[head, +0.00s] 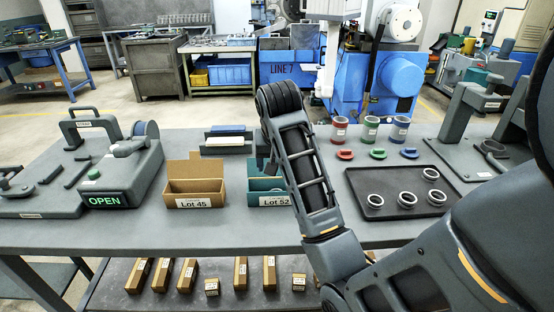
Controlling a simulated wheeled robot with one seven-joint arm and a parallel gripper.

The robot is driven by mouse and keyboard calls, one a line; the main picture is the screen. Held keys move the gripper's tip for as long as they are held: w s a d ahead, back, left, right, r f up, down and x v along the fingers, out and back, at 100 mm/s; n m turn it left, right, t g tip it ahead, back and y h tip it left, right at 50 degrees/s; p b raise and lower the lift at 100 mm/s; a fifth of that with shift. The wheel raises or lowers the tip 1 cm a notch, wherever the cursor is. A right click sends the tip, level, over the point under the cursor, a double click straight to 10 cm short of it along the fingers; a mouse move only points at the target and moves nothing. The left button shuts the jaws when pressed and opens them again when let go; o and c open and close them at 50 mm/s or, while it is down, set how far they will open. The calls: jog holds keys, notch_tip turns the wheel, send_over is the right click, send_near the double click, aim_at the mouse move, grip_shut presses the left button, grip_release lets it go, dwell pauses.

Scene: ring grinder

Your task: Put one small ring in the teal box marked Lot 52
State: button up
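The teal box marked Lot 52 (254,187) stands open on the table near the middle, its right part hidden behind my arm. Several pale metal rings lie on the dark tray (391,177) at the right, among them a front-left ring (375,200), a middle ring (407,199), a front-right ring (437,197) and a back ring (431,174). My gripper (267,168) points down at the teal box, mostly hidden behind my forearm. Its fingertips are not clear, and I cannot see whether it holds a ring.
A cardboard box marked Lot 45 (194,186) stands left of the teal box. A grey machine with a lit OPEN sign (104,200) is at the left. Red, green and blue cups (371,128) stand behind the tray, with coloured pieces before them. A fixture (477,150) is at right.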

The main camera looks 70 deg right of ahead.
jog(key=shift+a+r, duration=0.1)
jog(key=shift+r, duration=0.3)
jog(key=a+f+n+t, duration=0.1)
jog(key=a+f, duration=0.2)
jog(key=a+f+n+t, duration=0.1)
jog(key=a+f, duration=0.2)
jog(key=a, duration=0.1)
jog(key=a+f+n+t, duration=0.1)
jog(key=a+f+n, duration=0.1)
jog(key=a+f, duration=0.1)
jog(key=shift+w+a+f+h, duration=0.2)
jog(key=shift+w+a+h, duration=0.1)
jog(key=shift+a, duration=0.05)
jog(key=s+a+n+t+y, duration=0.1)
jog(key=s+a+n+t, duration=0.25)
jog(key=s+a, duration=0.45)
jog(key=s+a+n+t+y, duration=0.1)
jog(key=s+a+n+t, duration=0.25)
jog(key=a, duration=0.85)
jog(key=s+a+r+n+t+y, duration=0.2)
jog(key=s+a+r+t, duration=0.1)
jog(key=s+r, duration=0.6)
jog(key=shift+s+a+r+n+y, duration=0.2)
jog(key=shift+s+a+n+y, duration=0.1)
jog(key=shift+a+y, duration=0.15)
jog(key=shift+f, duration=0.1)
